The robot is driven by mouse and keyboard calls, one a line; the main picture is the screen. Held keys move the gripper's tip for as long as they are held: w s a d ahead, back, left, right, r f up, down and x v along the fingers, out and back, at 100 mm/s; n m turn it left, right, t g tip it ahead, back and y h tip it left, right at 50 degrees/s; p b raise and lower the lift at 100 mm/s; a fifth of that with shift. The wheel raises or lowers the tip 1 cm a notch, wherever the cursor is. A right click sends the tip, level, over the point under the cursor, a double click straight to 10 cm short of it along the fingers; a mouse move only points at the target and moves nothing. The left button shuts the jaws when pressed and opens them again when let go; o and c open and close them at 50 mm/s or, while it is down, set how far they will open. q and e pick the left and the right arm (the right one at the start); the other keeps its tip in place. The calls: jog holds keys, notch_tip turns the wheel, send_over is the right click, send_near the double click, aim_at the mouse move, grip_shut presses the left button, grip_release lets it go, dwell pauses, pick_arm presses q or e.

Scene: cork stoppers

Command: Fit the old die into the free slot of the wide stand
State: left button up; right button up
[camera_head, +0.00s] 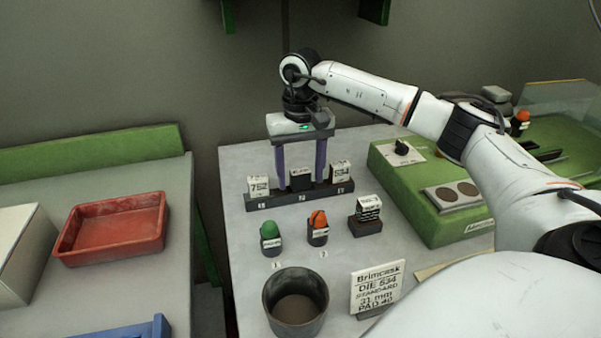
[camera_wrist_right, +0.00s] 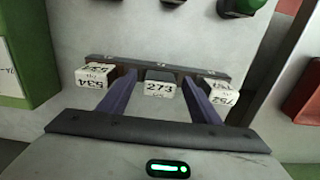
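The wide stand (camera_head: 285,199) is a long dark bar on the grey table. Three blocks stand along it: 752 (camera_head: 258,186) at left, a dark-faced one (camera_head: 301,181) in the middle and 534 (camera_head: 340,172) at right. In the right wrist view the middle block (camera_wrist_right: 160,89) reads 273, between 534 (camera_wrist_right: 95,79) and 752 (camera_wrist_right: 224,93). My right gripper (camera_head: 301,178) points down with its purple fingers on either side of the 273 block, gaps showing, so it looks open. I cannot tell which block is the old die. My left gripper is out of view.
In front of the stand are a green-topped piece (camera_head: 270,234), an orange-topped one (camera_head: 317,230) and a small dark holder with a printed block (camera_head: 367,212). A green platform (camera_head: 420,200) lies right.

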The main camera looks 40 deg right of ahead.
jog(key=shift+r, duration=0.1)
notch_tip(320, 180, up, 10)
jog(key=shift+r, duration=0.1)
dwell(0.5)
dwell(0.5)
